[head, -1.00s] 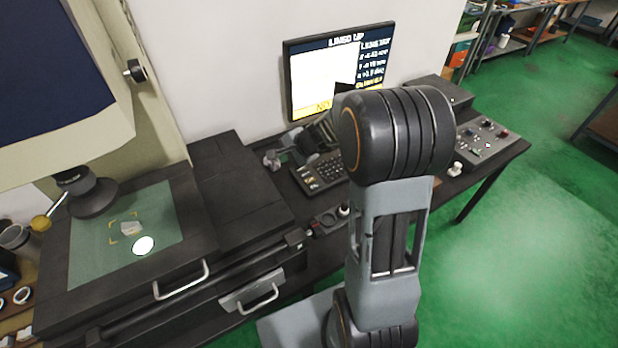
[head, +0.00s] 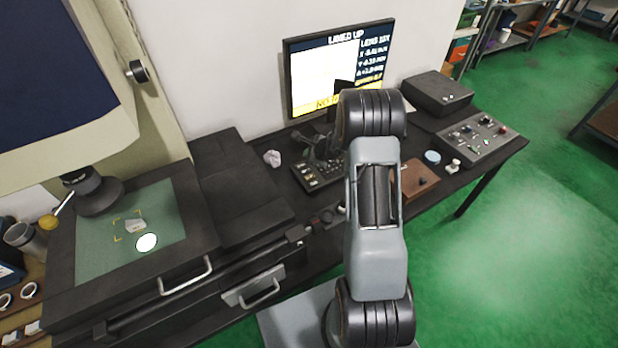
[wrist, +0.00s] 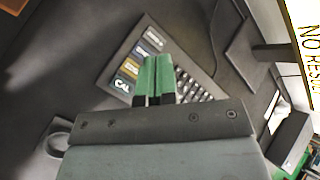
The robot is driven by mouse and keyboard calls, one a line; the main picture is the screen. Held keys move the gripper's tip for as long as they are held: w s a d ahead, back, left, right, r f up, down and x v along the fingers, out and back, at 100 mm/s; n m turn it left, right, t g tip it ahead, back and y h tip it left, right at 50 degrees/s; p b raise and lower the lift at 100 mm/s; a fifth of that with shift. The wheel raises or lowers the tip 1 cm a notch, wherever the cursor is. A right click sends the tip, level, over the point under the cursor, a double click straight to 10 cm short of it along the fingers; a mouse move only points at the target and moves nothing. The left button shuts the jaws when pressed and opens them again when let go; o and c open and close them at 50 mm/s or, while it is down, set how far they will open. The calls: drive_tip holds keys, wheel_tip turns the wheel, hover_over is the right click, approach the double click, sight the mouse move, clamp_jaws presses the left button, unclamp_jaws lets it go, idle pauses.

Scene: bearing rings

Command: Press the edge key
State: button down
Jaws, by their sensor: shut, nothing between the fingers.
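The dark keypad (head: 328,180) stands on the bench in front of the monitor in the head view. My gripper's green fingers (wrist: 154,62) are shut together and empty. They overlap the keypad in the wrist view, beside the large keys. I cannot tell whether they touch it.
The monitor (head: 310,72) reads "LINED UP" and stands behind the keypad. A control box (head: 478,137) with knobs lies to the right. A measuring machine's glass stage (head: 108,246) is at left. A crumpled pale object (head: 272,158) lies left of the keypad.

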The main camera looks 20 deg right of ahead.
drive_tip(key=shift+f, duration=0.15)
drive_tip(key=b, duration=0.4)
hover_over(309, 178)
wheel_tip(309, 178, down, 7)
drive_tip(key=shift+r, duration=0.1)
drive_tip(key=shift+f+b, duration=0.85)
drive_tip(key=shift+b, duration=0.4)
drive_tip(key=shift+f+b, duration=0.75)
drive_tip(key=shift+b, duration=0.5)
idle(1.4)
drive_tip(key=shift+r, duration=0.1)
drive_tip(key=shift+r+p, duration=0.35)
drive_tip(key=shift+r, duration=0.3)
drive_tip(key=shift+r, duration=0.15)
drive_tip(key=shift+r+p, duration=1.65)
drive_tip(key=shift+r, duration=0.7)
